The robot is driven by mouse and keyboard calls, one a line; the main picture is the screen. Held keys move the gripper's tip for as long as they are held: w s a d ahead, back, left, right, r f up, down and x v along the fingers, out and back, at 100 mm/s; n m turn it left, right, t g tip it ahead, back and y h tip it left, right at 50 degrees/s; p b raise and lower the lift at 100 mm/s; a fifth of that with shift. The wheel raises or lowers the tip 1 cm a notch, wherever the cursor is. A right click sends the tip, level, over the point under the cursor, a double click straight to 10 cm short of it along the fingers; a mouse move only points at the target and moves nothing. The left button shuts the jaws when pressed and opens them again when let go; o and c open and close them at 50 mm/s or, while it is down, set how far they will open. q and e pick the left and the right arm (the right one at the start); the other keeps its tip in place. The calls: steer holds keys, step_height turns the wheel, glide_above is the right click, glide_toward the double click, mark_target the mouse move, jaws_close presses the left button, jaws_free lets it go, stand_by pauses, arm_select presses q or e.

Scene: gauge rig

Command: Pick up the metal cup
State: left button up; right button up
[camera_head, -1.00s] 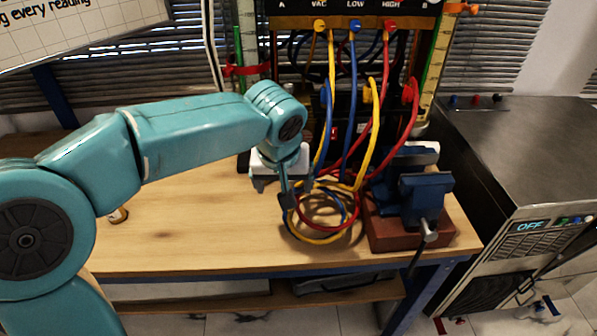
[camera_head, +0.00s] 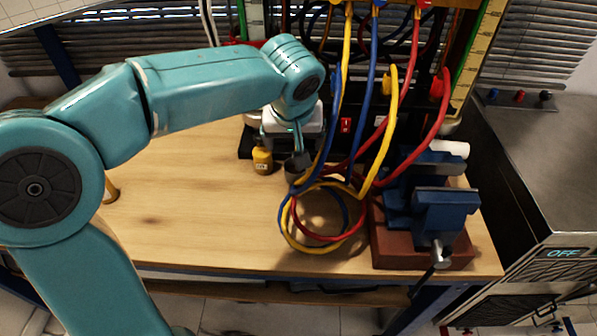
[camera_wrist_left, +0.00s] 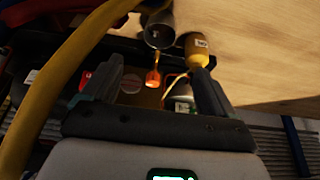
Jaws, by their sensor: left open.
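The metal cup (camera_head: 295,172) is a small dark grey cylinder standing on the wooden table, just left of the hanging cables. It also shows in the left wrist view as a grey cylinder (camera_wrist_left: 158,30) at the top, beyond the fingertips. My left gripper (camera_head: 283,148) is open, close to the cup at the back of the table. Its two dark fingers (camera_wrist_left: 156,68) are apart in the left wrist view, with the cup not between them. The head view does not show clearly whether a finger touches the cup. My right gripper is not in view.
A yellow bottle (camera_head: 262,161) stands left of the cup. Looped yellow, blue and red cables (camera_head: 318,240) lie close on the right. A blue vise (camera_head: 440,212) stands farther right. The table's left and front area (camera_head: 190,215) is mostly clear.

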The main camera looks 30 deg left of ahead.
arm_select(q)
glide_toward(296, 172)
steer(key=r, duration=0.1)
steer(key=shift+s+a+f+b, duration=0.1)
steer(key=shift+f+b, duration=0.05)
steer(key=shift+b, duration=0.15)
steer(key=x, duration=0.5)
steer(key=shift+f+b, duration=0.2)
steer(key=shift+b, duration=0.1)
steer(key=shift+r, duration=0.1)
steer(key=c, duration=1.2)
